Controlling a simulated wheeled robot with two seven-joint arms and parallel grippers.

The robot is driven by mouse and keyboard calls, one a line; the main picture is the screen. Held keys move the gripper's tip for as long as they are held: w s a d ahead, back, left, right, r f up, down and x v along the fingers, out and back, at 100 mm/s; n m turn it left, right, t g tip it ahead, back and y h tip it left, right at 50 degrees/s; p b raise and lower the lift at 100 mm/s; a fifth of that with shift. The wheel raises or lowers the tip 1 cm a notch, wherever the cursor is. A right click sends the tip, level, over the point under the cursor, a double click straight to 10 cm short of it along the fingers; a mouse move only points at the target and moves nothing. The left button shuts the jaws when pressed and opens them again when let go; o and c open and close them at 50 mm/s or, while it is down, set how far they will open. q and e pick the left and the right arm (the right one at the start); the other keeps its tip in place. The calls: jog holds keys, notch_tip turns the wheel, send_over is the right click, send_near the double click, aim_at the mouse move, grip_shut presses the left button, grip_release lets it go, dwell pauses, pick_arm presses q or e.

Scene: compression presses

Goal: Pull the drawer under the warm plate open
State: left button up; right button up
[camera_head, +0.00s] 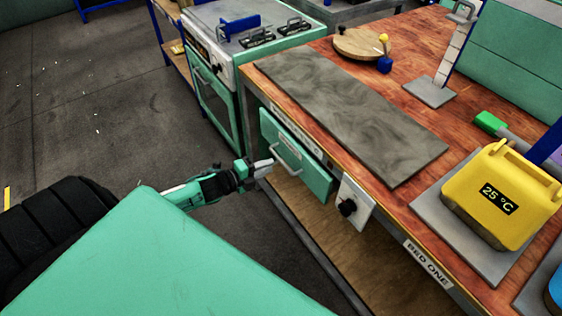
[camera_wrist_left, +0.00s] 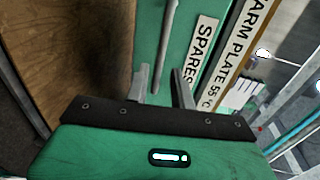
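The warm plate is a grey marbled slab (camera_head: 350,112) on the wooden bench top. Below the bench edge is the green drawer front (camera_head: 318,184) with a pale bar handle (camera_head: 288,157); the drawer looks closed. My left gripper (camera_head: 266,166) is at the left side of the drawer front, close to the handle. In the left wrist view my left gripper (camera_wrist_left: 163,82) has its two fingers apart, and the handle (camera_wrist_left: 165,45) runs into the gap between them. Contact with the handle cannot be told. The drawer front (camera_wrist_left: 183,35) bears a SPARES label (camera_wrist_left: 203,48). My right gripper is not in view.
A green stove (camera_head: 222,100) stands left of the bench. A white box with a black knob (camera_head: 348,206) is right of the drawer. A yellow container reading 25 °C (camera_head: 490,215) stands on the bench. Open grey floor (camera_head: 75,110) lies to the left.

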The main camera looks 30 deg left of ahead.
aim_at(281, 161)
pick_arm(q)
jog(key=shift+x, duration=3.2)
grip_shut()
